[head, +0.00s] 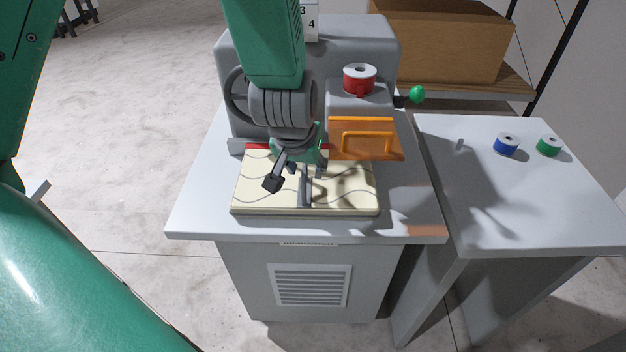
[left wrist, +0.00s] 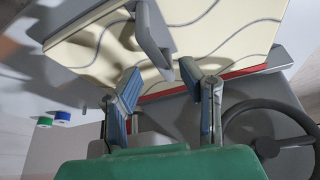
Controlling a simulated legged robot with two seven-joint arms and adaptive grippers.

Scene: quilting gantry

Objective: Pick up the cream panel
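The cream panel (head: 345,192) lies flat on the grey machine table, with wavy grey lines on its top and a grey raised bar (head: 306,192) near its middle. It also fills the upper part of the left wrist view (left wrist: 225,32), where the bar (left wrist: 152,35) stands out from it. My left gripper (head: 296,178) is above the panel's back-left part, close to the bar. I cannot tell whether a fingertip touches the panel. My right gripper is not in view.
The grey machine (head: 330,55) with a handwheel stands behind the panel. A red spool (head: 360,79) and an orange guard (head: 365,138) are close on the right. A side table (head: 530,210) holds blue (head: 507,144) and green (head: 548,145) spools; its front is clear.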

